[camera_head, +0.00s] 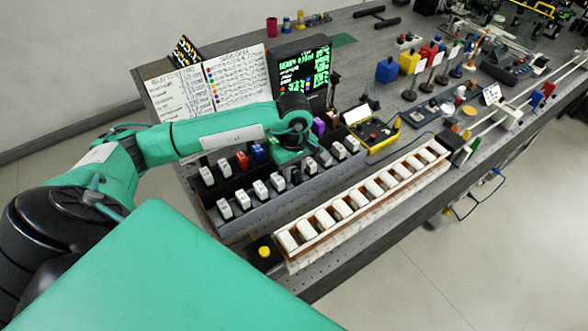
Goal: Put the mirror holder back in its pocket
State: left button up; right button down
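A dark grey rack (258,214) runs along the bench with several pale-topped upright holders in its pockets, such as one at its right end (352,144) and one at its left (225,209). I cannot tell which of these is the mirror holder. My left arm comes in from the left, and my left gripper (294,172) points down over the rear middle of the rack. Its fingers are small and dark against the rack, so I cannot tell whether they are open or hold a holder. The arm's wrist hides part of the rack's back row. My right gripper is not in view.
A long tray of white blocks (290,267) lies along the bench's front edge. A black box with a yellow button (264,251) stands at its left end. A monitor (303,68) and written boards (237,79) stand behind the rack. Optical parts crowd the bench at right.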

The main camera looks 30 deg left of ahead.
aim_at(294, 169)
pick_arm(q)
jog(key=shift+r, duration=0.15)
notch_tip(294, 169, up, 12)
jog(key=b, duration=0.3)
jog(key=shift+b, duration=0.35)
